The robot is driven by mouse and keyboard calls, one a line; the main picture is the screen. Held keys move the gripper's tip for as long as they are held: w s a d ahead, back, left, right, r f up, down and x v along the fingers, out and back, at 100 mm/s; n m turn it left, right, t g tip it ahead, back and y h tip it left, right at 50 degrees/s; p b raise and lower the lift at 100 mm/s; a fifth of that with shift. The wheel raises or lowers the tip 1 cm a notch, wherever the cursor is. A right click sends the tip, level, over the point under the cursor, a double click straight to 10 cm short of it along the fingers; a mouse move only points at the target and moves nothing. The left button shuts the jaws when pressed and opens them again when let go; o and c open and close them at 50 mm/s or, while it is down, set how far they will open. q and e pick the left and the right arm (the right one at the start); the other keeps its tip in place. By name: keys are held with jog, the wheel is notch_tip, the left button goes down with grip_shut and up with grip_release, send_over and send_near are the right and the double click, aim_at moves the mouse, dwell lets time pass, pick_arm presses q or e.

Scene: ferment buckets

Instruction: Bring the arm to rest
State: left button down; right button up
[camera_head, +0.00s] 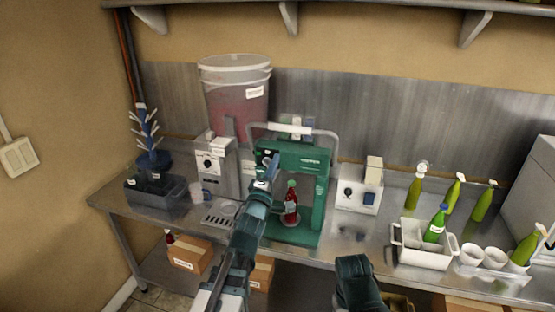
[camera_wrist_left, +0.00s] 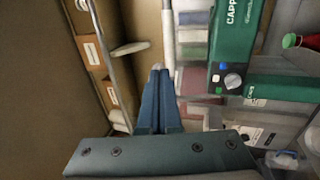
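My left arm reaches up from the bottom of the head view. Its gripper (camera_head: 268,168) is in front of the green capper (camera_head: 318,190), left of a red bottle with a green cap (camera_head: 291,203) standing in it. In the left wrist view the two blue fingers (camera_wrist_left: 156,85) lie side by side, closed, with nothing seen between them. The capper's green body (camera_wrist_left: 236,40) shows to their right. A dark part of my right arm shows at the bottom of the head view; its fingers are not seen.
A steel bench (camera_head: 370,235) carries a bucket of red liquid (camera_head: 235,105), a bottle tree (camera_head: 150,150), a small white device (camera_head: 358,195) and a white crate (camera_head: 410,250) holding a green bottle. Several green bottles stand at right near white cups (camera_head: 470,254). A shelf runs above.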

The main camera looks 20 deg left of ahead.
dwell(0.5)
pick_arm(q)
jog(key=s+d+f+m+g+b, duration=0.1)
jog(key=s+d+f+m+g, duration=0.2)
jog(key=f, duration=0.5)
jog(key=s+d+f+m+g+y+b, duration=0.1)
jog(key=s+d+f+m+g, duration=0.15)
jog(key=f+m+g, duration=0.4)
jog(key=s+d+f+g+b, duration=0.1)
jog(key=d+f+g, duration=0.15)
jog(key=f, duration=0.65)
jog(key=s+d+f+m+g, duration=0.2)
jog(key=s+f+m+g, duration=0.1)
jog(key=s, duration=0.4)
jog(key=s+d+f+m+g+b, duration=0.1)
jog(key=s+d+f+m+g, duration=0.1)
jog(key=s+m, duration=0.3)
jog(key=s+d+f+m+g+y+b, duration=0.1)
jog(key=s+f+m+g, duration=0.3)
jog(key=s, duration=0.5)
jog(key=shift+s+d+f+g, duration=0.15)
jog(key=shift+d+f+g, duration=0.15)
jog(key=shift+d+f, duration=0.4)
jog(key=shift+d+r, duration=0.15)
